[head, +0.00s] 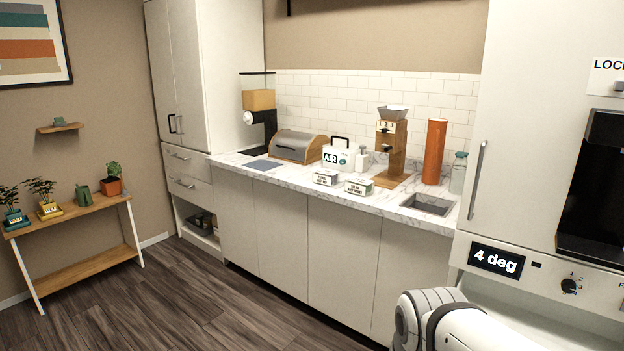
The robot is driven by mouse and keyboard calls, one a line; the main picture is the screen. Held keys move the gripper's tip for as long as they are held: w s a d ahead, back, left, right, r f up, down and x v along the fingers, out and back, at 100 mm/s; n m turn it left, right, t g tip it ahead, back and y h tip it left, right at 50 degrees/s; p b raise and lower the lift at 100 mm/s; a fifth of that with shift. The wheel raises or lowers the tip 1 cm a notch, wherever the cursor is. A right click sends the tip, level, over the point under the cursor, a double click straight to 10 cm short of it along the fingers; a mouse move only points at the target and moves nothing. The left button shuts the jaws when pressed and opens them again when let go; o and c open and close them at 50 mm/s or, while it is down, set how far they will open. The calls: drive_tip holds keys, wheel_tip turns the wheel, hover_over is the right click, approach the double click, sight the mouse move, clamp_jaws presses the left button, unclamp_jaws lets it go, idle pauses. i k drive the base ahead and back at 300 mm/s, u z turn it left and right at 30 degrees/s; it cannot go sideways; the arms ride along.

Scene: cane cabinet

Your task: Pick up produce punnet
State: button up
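I cannot pick out a produce punnet for certain. A dark container (200,222) sits in the open low compartment of the tall cabinet, too small and shaded to identify. Two small labelled boxes, one on the left (326,178) and one on the right (359,187), stand at the counter's front edge; their print is too small to read. My gripper is out of view; only a white part of my arm shows at the bottom right.
The marble counter (388,203) holds a bread box (297,146), a white "AIR" box (339,157), a wooden dispenser (391,148), an orange cylinder (434,151) and a sink (428,205). A plant table (80,215) stands left. The dark wood floor (190,295) is clear.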

sight(330, 178)
drive_tip(key=u, duration=0.25)
drive_tip(key=i, duration=0.5)
drive_tip(key=u, duration=0.5)
drive_tip(key=i, duration=1.7)
drive_tip(key=z, duration=0.15)
drive_tip(key=i, duration=1.5)
drive_tip(key=z, duration=1.1)
drive_tip(key=i, duration=0.5)
drive_tip(key=z, duration=0.2)
drive_tip(key=k, duration=0.8)
drive_tip(key=z, duration=0.2)
drive_tip(key=i, duration=0.7)
drive_tip(key=u, duration=0.05)
